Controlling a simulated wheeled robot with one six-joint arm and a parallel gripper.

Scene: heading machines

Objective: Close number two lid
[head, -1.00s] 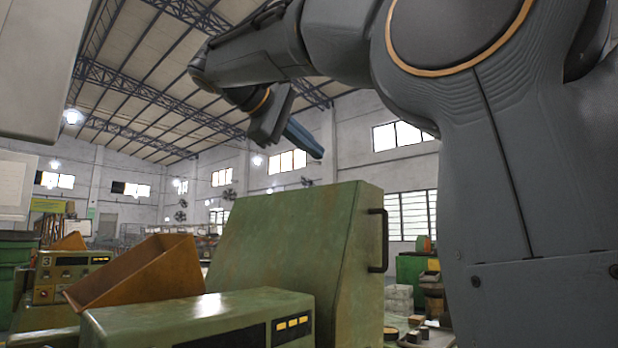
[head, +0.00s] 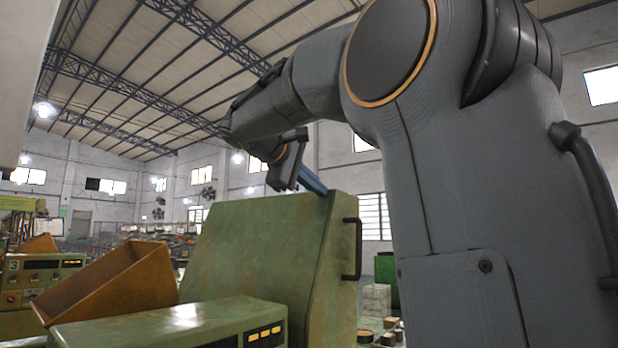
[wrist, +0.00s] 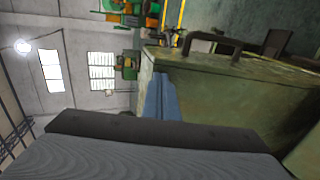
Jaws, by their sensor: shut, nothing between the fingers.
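The large green lid (head: 255,250) stands raised and tilted on the near machine, with a dark handle (head: 351,248) on its right edge. No number shows on this machine. My gripper (head: 312,182) is at the lid's top edge, near the top right corner, its blue-grey fingers shut and empty. In the wrist view the fingers (wrist: 160,97) lie against or just beside the lid's worn green face (wrist: 220,100); I cannot tell whether they touch. The handle also shows in the wrist view (wrist: 212,42).
The near machine's green control box (head: 170,325) is at the bottom, with a tilted orange-brown bin (head: 115,285) behind it. A panel marked 3 (head: 45,275) stands at the left. Small blocks and a pale stack (head: 376,298) are right of the lid.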

